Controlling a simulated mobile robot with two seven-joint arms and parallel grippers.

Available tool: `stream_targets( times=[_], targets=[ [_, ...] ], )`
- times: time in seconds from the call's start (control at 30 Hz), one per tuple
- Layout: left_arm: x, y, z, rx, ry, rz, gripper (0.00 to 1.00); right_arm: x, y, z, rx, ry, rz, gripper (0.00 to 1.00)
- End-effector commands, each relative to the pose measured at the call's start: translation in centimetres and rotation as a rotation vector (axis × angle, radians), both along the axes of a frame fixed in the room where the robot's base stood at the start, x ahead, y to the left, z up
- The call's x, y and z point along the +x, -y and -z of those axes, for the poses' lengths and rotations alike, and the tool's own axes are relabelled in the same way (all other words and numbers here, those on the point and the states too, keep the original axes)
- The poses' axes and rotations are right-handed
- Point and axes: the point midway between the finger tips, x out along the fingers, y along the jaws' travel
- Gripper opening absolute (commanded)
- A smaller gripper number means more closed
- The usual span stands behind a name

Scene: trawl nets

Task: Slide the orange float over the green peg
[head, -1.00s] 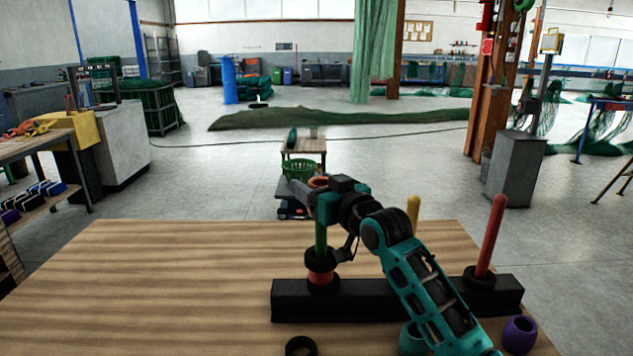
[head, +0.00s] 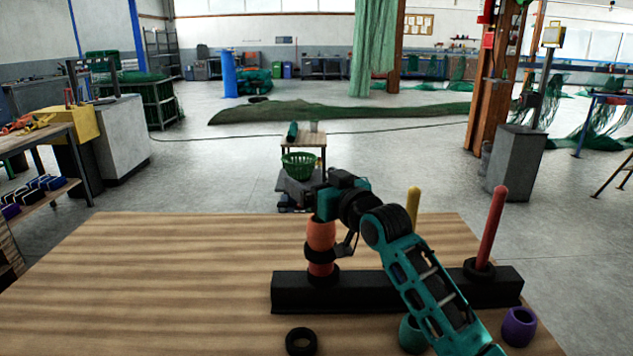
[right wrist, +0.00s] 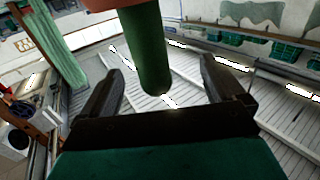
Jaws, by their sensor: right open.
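The orange float (head: 320,234) is around the green peg, low on it, directly above a black ring (head: 319,253). A redder float (head: 320,268) sits under that ring. My right gripper (head: 322,196) is above the float. Its fingers are open, one on each side of the peg's end, with the float outside them. My left gripper is not in view.
The black rack base (head: 345,292) also carries a red peg (head: 493,228) and a yellow peg (head: 413,205). A loose black ring (head: 301,341), a teal float (head: 412,335) and a purple float (head: 519,326) are in front. The wooden table (head: 150,290) is clear at left.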

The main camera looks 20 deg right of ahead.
Motion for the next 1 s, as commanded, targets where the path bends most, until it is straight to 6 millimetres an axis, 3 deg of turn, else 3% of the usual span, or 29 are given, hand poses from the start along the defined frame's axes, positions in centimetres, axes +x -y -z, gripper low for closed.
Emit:
stream_targets(
  times=[0.17,0.33,0.8,1.0],
  targets=[
    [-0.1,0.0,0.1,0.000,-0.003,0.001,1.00,-0.1,0.0,0.0,0.000,-0.001,0.000,0.96],
    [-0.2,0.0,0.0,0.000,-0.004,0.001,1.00,-1.4,0.4,0.1,0.000,0.000,0.000,0.96],
    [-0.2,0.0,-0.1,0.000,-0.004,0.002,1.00,-9.9,2.9,0.1,-0.002,0.000,0.000,0.96],
    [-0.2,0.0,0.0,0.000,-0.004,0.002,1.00,-11.9,3.5,0.1,0.000,-0.001,0.001,0.96]
  ],
)
